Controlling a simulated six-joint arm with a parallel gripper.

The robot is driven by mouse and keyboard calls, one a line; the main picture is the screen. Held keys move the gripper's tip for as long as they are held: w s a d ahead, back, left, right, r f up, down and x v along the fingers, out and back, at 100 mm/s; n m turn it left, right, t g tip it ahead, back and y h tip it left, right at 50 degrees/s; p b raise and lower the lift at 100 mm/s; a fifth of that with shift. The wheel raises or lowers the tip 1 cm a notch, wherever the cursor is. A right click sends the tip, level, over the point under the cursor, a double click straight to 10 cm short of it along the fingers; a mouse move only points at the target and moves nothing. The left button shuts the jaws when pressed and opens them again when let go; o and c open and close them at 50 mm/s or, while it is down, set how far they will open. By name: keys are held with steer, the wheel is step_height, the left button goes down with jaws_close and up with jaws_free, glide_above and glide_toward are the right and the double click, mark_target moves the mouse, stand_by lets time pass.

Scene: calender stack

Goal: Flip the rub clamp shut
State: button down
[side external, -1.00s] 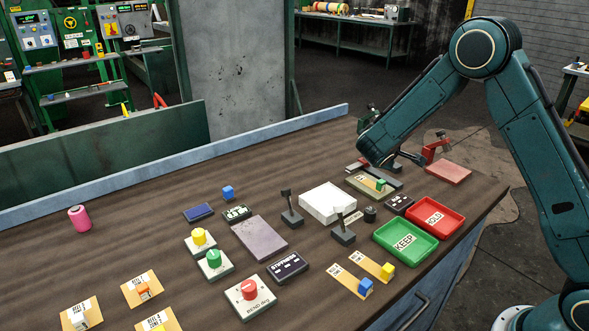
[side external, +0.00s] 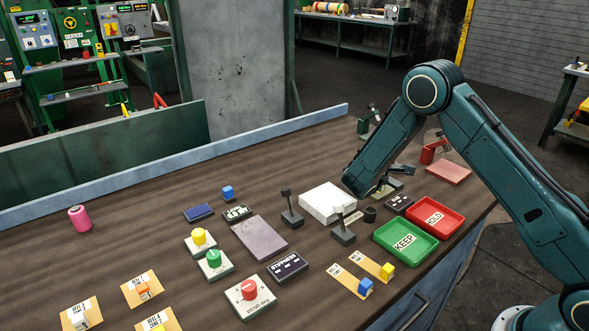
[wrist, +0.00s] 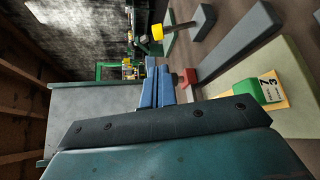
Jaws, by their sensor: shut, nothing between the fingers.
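No part carries a readable rub clamp label, so I cannot tell for certain which piece it is. A red clamp-like bracket (side external: 429,152) stands upright at the far right of the bench, and a dark green one (side external: 366,122) stands farther back. My gripper is low over a pale green base (wrist: 289,62) with a green block (wrist: 269,92) on a yellow label; my arm largely hides this base in the side view. The slim blue fingers (wrist: 157,88) are together and empty in the wrist view. They appear apart from the base. Any contact is hidden.
A white block (side external: 326,203) and small dark levers stand left of my gripper. The green KEEP tray (side external: 384,236) and red HOLD tray (side external: 460,212) lie in front and to the right. A long grey bar (wrist: 238,42) lies beside the pale base.

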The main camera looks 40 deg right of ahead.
steer(key=shift+x, duration=5.05)
steer(key=shift+s+r, duration=0.35)
steer(key=shift+s, duration=0.4)
steer(key=shift+s+r, duration=0.2)
steer(key=shift+s, duration=1.55)
steer(key=shift+s+f, duration=0.15)
steer(key=shift+s, duration=0.05)
